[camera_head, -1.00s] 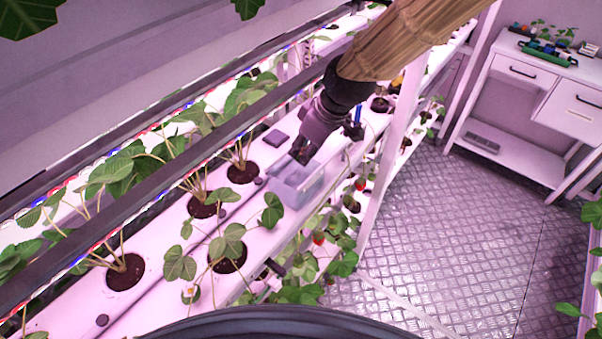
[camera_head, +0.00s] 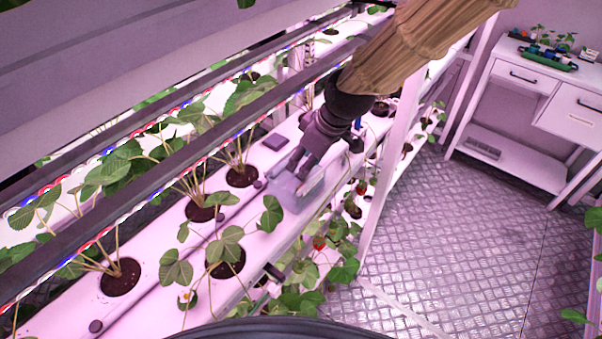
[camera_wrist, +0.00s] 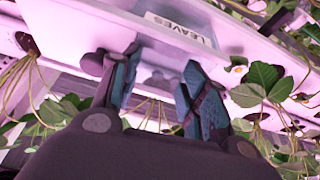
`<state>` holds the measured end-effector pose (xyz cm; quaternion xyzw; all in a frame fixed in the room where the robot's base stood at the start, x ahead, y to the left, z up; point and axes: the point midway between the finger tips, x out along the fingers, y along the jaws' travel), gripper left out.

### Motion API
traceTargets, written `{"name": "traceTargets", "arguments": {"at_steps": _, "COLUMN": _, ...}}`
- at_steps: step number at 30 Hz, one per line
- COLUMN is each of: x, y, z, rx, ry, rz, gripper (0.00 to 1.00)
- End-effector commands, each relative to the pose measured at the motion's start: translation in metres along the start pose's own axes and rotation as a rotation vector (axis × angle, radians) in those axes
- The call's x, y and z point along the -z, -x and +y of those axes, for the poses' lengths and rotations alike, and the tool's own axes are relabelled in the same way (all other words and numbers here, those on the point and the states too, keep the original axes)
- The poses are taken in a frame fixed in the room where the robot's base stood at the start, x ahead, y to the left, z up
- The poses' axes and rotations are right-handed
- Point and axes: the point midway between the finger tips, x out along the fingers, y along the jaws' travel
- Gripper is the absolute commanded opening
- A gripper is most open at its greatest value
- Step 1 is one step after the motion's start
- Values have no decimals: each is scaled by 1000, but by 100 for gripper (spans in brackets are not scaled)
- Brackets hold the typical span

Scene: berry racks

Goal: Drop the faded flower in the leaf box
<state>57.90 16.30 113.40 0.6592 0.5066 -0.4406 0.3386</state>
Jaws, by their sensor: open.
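The leaf box is a small translucent box (camera_head: 283,185) on the white growing channel, and its "LEAVES" label (camera_wrist: 180,29) shows in the wrist view. My gripper (camera_head: 304,170) points down at the box, with its fingertips at or just inside the opening; the exact depth is hard to tell. In the wrist view my gripper (camera_wrist: 162,58) has its two fingers apart, with the pale box interior between them. No flower is clearly seen between the fingers. A small greyish shape low between them is too unclear to name as the faded flower.
Strawberry plants in round holes line the white channel (camera_head: 150,262), with leaves close to the box. A white flower (camera_head: 187,297) hangs at the front edge. A dark rail (camera_head: 170,150) runs behind, and a white rack post (camera_head: 390,160) stands right of the box.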

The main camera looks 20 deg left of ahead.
Motion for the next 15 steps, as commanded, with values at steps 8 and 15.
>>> {"name": "traceTargets", "arguments": {"at_steps": 8, "x": 1, "y": 19, "z": 1, "rx": -2, "ry": -1, "rz": 3, "gripper": 44}}
{"name": "traceTargets", "arguments": {"at_steps": 15, "x": 0, "y": 62, "z": 1, "rx": -2, "ry": 0, "rz": 3, "gripper": 44}}
